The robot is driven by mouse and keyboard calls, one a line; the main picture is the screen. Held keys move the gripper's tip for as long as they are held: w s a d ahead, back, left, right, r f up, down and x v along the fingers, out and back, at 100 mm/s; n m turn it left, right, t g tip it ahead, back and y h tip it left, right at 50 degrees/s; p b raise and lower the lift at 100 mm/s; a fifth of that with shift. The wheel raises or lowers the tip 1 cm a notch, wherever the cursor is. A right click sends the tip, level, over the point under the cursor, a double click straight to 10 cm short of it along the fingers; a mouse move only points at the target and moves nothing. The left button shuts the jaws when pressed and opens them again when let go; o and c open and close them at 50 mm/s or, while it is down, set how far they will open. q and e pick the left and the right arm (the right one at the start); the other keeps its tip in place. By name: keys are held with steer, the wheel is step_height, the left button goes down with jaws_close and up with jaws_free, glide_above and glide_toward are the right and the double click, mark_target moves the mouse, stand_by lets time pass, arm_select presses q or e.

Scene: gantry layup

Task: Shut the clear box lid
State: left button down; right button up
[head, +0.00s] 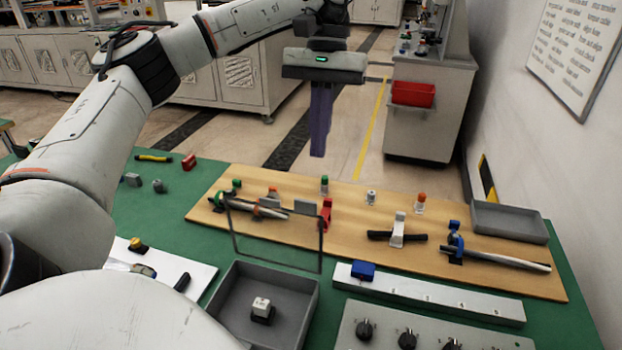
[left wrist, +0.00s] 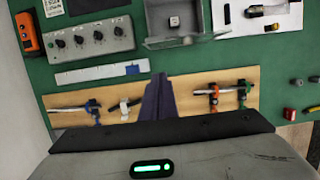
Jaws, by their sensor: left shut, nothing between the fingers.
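The grey box (head: 309,312) stands on the green table at the near edge, open at the top. Its clear lid (head: 277,240) stands upright along the box's far side, see-through with a dark outline. The box also shows in the left wrist view (left wrist: 152,22). My left gripper (head: 318,154) is shut and empty, its purple fingers pointing down, above and beyond the lid and apart from it. The fingers also show in the left wrist view (left wrist: 158,80). My right gripper is not in view.
A small white-topped block (head: 261,304) lies inside the box. A wooden board (head: 350,250) with clamps and several small parts lies behind it. A pale rail with a blue block (head: 362,270) and a knob panel (head: 380,318) are on the right. A white sheet with tools (head: 198,276) is on the left.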

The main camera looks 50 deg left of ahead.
arm_select(q)
steer(key=s+d+f, duration=0.2)
steer(key=s+f, duration=0.2)
steer(key=f, duration=0.1)
steer(key=shift+s+d+f, duration=0.15)
steer(key=shift+s+d, duration=0.15)
steer(key=shift+s, duration=0.05)
steer(key=shift+d, duration=0.1)
